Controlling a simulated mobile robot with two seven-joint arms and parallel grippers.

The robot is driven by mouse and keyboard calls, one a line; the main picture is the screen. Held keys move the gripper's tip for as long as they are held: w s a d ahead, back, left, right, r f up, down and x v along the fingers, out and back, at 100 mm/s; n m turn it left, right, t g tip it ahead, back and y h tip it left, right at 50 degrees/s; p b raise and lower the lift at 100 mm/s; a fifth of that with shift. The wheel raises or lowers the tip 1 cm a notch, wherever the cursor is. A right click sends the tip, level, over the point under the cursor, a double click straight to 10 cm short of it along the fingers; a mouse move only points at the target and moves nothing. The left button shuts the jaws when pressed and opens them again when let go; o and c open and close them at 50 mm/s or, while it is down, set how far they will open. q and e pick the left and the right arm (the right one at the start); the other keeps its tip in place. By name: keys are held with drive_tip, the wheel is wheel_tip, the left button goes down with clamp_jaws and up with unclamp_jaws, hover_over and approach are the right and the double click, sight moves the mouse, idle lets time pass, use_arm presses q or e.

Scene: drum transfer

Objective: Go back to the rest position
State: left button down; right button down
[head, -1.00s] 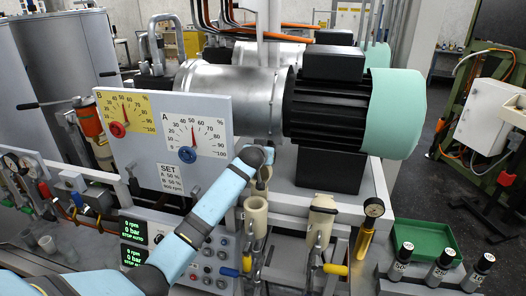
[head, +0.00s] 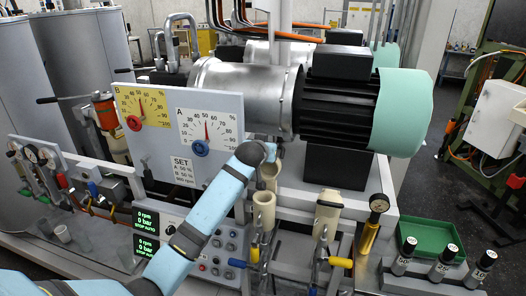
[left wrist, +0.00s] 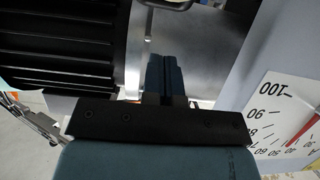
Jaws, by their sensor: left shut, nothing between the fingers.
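My left arm reaches in from the lower left in the head view, light blue, and its wrist end (head: 258,153) is in front of the machine, just right of the dial panel (head: 163,187). Its fingers are hidden there. In the left wrist view my left gripper (left wrist: 166,60) shows its two dark blue fingers together, with nothing between them. The fingers appear in front of the grey metal cylinder and no contact is visible. My right gripper is in neither view.
The panel carries yellow dial B (head: 143,103) and white dial A (head: 208,125). Cream funnels (head: 263,210) stand close below my wrist. The motor (head: 335,110) sits behind at right.

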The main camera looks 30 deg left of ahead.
use_arm(q)
drive_tip(key=s+d+f+m+h, duration=0.1)
drive_tip(key=s+d+f, duration=0.2)
drive_tip(key=s+f, duration=0.3)
drive_tip(key=s+d+f+m+g+h, duration=0.1)
drive_tip(key=s+d+f, duration=0.2)
drive_tip(key=s+f, duration=0.3)
drive_tip(key=s+d+f+m+h, duration=0.1)
drive_tip(key=s+d+f, duration=0.2)
drive_tip(key=s+f, duration=0.3)
drive_tip(key=s+d+f+m+h, duration=0.1)
drive_tip(key=s+d+f, duration=0.2)
drive_tip(key=s, duration=0.5)
drive_tip(key=s+d+f+g+h, duration=0.1)
drive_tip(key=s+d+f, duration=0.2)
drive_tip(key=s+f, duration=0.3)
drive_tip(key=s+d+f+m+h, duration=0.1)
drive_tip(key=s+d+f, duration=0.2)
drive_tip(key=s, duration=0.8)
drive_tip(key=shift+f+m, duration=0.3)
drive_tip(key=shift+f, duration=0.55)
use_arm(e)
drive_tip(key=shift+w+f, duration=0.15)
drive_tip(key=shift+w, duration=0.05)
